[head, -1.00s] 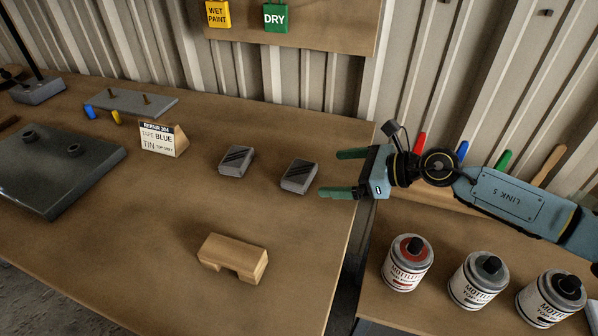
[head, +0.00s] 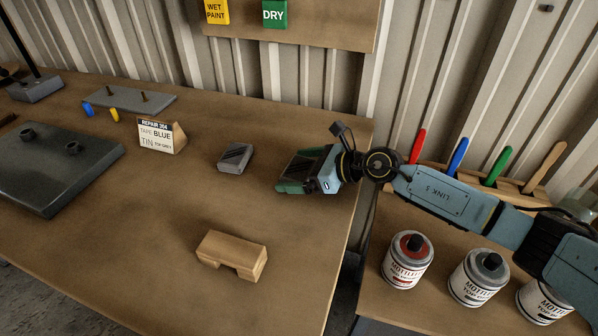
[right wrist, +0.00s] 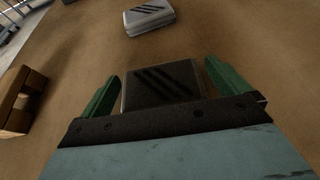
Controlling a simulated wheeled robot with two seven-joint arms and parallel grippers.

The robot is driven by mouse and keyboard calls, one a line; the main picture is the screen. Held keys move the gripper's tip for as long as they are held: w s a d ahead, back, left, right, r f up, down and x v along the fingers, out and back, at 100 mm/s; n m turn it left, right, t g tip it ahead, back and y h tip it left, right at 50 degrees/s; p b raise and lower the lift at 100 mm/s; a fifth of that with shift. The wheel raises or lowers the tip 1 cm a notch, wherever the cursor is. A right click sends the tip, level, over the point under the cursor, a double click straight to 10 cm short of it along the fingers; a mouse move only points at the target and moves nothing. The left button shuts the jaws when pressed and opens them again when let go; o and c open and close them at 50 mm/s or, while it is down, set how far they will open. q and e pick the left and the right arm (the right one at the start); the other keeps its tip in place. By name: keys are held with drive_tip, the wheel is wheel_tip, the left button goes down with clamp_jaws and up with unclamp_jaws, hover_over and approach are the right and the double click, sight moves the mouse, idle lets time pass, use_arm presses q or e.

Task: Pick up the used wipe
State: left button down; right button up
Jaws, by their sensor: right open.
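Two small grey blocks with dark stripes on top lie on the bench; I cannot tell which, if either, is the used wipe. My right gripper (head: 286,172) is open at the right-hand block. In the right wrist view this block (right wrist: 160,86) sits between the two green fingers, with a small gap showing on each side. In the head view the gripper mostly covers it. The left-hand block (head: 235,157) lies clear of the gripper and also shows at the top of the right wrist view (right wrist: 150,16). My left gripper is not in view.
A wooden block with a notch (head: 232,256) stands on the bench (head: 150,240) nearer me. A repair sign (head: 161,137) and a dark plate (head: 52,168) are to the left. Paint tins (head: 407,260) stand on the right-hand bench, before a rack of coloured handles (head: 458,157).

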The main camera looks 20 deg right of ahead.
drive_tip(key=c, duration=0.9)
drive_tip(key=shift+r, duration=0.1)
